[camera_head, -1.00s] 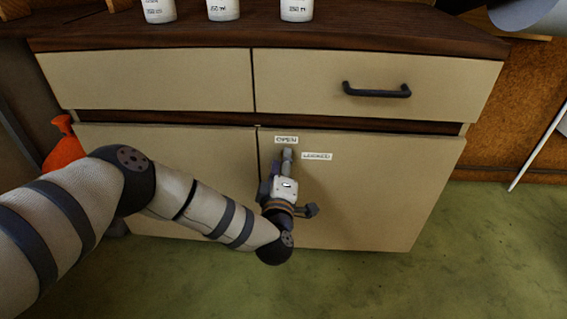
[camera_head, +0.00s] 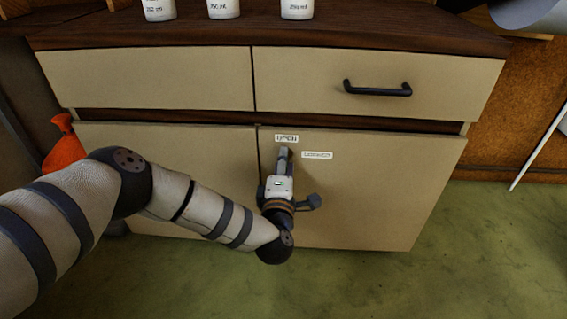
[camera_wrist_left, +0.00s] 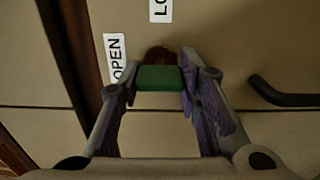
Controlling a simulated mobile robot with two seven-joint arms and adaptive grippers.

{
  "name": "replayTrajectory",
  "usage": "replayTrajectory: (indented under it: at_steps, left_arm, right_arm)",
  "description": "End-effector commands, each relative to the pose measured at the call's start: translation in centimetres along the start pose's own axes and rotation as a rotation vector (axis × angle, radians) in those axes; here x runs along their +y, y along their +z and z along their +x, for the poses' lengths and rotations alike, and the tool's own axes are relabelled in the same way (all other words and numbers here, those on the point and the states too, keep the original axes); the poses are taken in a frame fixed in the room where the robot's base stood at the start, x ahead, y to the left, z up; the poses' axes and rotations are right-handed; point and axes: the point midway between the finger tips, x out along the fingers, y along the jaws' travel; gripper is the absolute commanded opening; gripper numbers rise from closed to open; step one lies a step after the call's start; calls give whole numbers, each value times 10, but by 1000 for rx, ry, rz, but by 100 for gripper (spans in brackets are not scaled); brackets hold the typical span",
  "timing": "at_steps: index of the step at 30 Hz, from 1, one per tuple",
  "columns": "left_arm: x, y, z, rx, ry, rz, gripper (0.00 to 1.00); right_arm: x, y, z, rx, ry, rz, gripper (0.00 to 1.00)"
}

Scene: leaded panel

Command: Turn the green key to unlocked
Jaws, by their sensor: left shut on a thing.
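The green key (camera_wrist_left: 158,78) shows in the left wrist view, between the fingers of my left gripper (camera_wrist_left: 152,88). A round brown lock plate (camera_wrist_left: 158,56) shows just behind it on the cabinet door. My left gripper is shut on the key. In the head view my left gripper (camera_head: 284,158) reaches the door just below the OPEN label (camera_head: 286,138), and it hides the key. The LOCKED label (camera_head: 317,155) is to its right. In the wrist view the OPEN label (camera_wrist_left: 115,58) is beside the left finger. My right gripper is not in view.
The key is on the right cabinet door (camera_head: 380,195), near its left edge. A drawer with a dark handle (camera_head: 377,89) is above. Several white labelled containers, such as one at the middle (camera_head: 223,8), stand on top. An orange object (camera_head: 64,147) is at the left.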

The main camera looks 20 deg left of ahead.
Motion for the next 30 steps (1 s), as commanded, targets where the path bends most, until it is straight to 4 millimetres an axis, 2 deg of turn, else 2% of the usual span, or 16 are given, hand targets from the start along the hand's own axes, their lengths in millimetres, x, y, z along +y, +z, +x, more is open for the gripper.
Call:
replayTrajectory:
  at_steps: [5, 6, 9, 17, 20, 30]
  left_arm:
    - [0, 2, 0, -4, -1, -2, 3]
    - [0, 2, 0, -4, -1, -2, 33]
    - [0, 1, 0, -3, -1, -1, 52]
    - [0, 1, -1, -1, 0, 0, 52]
    - [-1, 1, -10, -3, -2, 0, 52]
    - [0, 1, -96, -4, -4, -1, 52]
  right_arm:
    - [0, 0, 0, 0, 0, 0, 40]
    - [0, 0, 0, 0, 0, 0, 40]
    - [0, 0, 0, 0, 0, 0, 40]
    - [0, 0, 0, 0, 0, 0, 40]
    - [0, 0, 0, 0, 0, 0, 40]
    - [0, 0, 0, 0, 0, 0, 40]
